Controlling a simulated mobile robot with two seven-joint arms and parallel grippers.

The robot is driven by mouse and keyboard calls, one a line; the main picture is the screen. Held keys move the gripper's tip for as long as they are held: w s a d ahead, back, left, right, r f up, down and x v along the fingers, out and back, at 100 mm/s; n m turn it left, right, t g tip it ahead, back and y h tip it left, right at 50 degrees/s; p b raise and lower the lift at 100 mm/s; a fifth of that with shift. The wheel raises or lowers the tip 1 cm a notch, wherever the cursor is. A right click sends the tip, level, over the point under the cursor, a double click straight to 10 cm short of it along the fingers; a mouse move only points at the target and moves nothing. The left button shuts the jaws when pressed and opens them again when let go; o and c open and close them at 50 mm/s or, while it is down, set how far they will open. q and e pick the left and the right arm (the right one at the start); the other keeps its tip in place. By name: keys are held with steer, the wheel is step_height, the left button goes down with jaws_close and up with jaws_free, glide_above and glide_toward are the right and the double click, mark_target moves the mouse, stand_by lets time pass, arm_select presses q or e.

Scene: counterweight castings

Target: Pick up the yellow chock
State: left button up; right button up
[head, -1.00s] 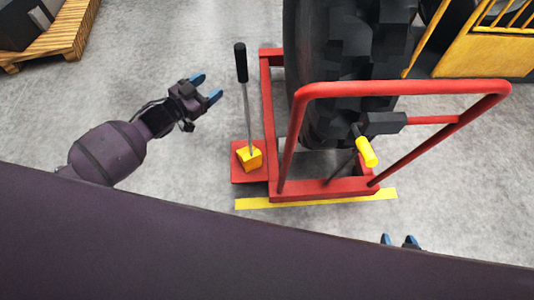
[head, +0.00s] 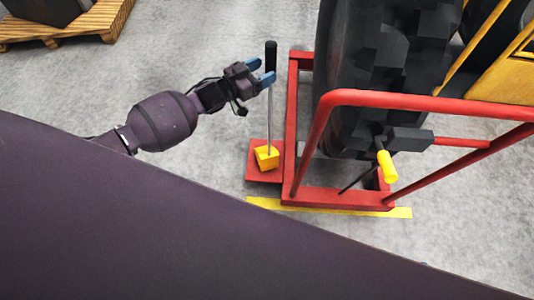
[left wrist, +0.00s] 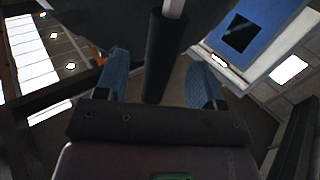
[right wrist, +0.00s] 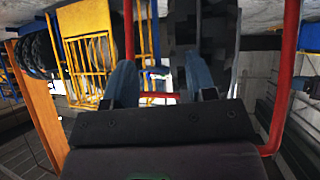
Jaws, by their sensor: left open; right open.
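The yellow chock (head: 267,158) sits on a small red plate (head: 258,174) beside the red frame. A thin upright rod rises from it to a black grip (head: 271,55). My left gripper (head: 261,71) is open, its blue fingertips close to the rod and grip in the head view. In the left wrist view the black grip (left wrist: 158,60) shows between the open fingers (left wrist: 160,78), with a gap on each side. My right gripper (right wrist: 163,80) is open and empty in the right wrist view; it is out of the head view.
The red tubular frame (head: 325,130) stands around a big black tire (head: 350,80). A yellow-handled lever (head: 387,166) sticks out of it. A yellow strip (head: 350,210) lies on the floor. A wooden pallet (head: 90,25) is at the back left. The floor left of the plate is clear.

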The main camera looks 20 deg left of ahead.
arm_select(q)
steer(key=shift+x, duration=1.8)
steer(key=c, duration=0.8)
steer(key=shift+r, duration=0.1)
steer(key=shift+c, duration=1.3)
